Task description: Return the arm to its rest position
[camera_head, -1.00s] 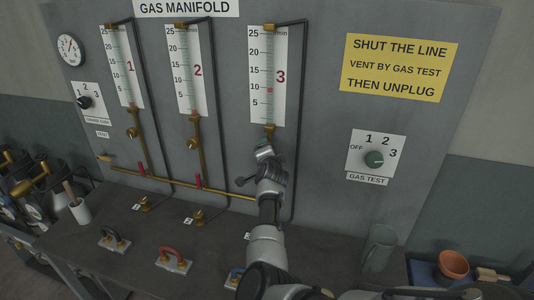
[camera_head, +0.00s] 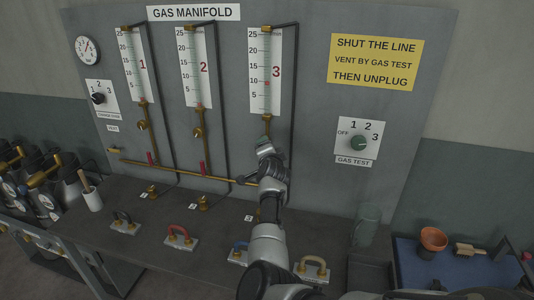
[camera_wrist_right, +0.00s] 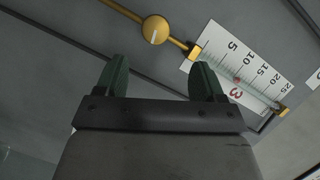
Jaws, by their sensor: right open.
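My right arm (camera_head: 268,240) rises from the bottom of the head view. Its gripper (camera_head: 265,147) is in front of the grey panel, just below flow tube 3 (camera_head: 266,70), where it covers that line's valve area. In the wrist view the right gripper (camera_wrist_right: 158,80) is open, with two dark green fingers apart and nothing between them. A round brass knob (camera_wrist_right: 156,30) on the brass pipe shows beyond the fingertips, apart from them. The tube 3 scale (camera_wrist_right: 240,65) lies to its right. My left gripper is not in view.
The gas manifold panel (camera_head: 310,130) stands behind the arm, with a gas test dial (camera_head: 358,143) at right. Coloured handled blocks, including a red one (camera_head: 180,236), sit on the dark bench (camera_head: 150,235). A blue mat (camera_head: 455,270) holds a terracotta pot (camera_head: 432,241) and a brush (camera_head: 469,249).

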